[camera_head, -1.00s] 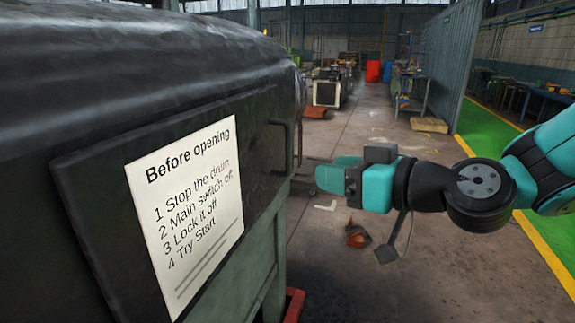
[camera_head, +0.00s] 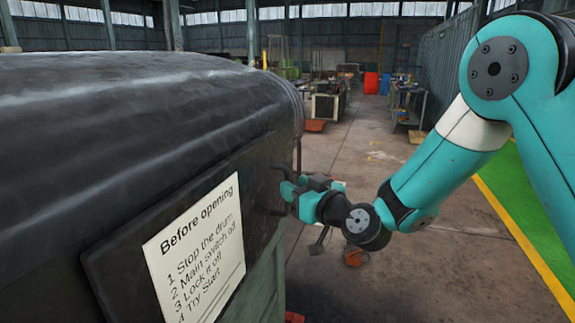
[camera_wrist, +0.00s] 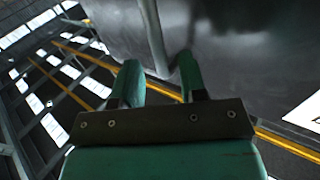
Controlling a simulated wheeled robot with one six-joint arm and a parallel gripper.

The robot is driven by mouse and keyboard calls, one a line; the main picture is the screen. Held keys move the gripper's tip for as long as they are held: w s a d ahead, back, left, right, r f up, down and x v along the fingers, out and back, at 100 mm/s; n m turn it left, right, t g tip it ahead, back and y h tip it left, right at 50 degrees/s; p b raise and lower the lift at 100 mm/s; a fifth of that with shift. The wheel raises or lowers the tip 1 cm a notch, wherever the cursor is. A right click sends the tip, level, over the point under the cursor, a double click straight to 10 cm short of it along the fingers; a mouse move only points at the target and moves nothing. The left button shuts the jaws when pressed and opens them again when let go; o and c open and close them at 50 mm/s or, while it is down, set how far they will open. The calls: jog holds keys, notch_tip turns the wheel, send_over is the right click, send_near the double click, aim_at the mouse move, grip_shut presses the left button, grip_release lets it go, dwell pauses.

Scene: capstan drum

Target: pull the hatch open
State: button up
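The hatch (camera_head: 108,262) is a dark panel on the side of the black drum housing, lying along its wall with no clear gap visible. It bears a white notice (camera_head: 200,250) headed "Before opening". Its dark handle (camera_head: 279,168) is at the hatch's far end, partly hidden by my gripper (camera_head: 286,190). In the wrist view, my gripper's two teal fingers (camera_wrist: 160,77) are apart, and the handle bar (camera_wrist: 155,38) runs down into the space between them. I cannot tell whether either finger touches it.
The black housing (camera_head: 120,105) fills the left. An orange-brown object (camera_head: 354,256) lies on the floor below my arm. Open concrete floor (camera_head: 440,265) lies to the right, then a yellow line and green strip. Workbenches and red and blue barrels (camera_head: 371,83) stand far back.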

aim_at(288, 210)
jog(key=shift+p+x, duration=0.75)
jog(key=shift+x, duration=1)
grip_shut()
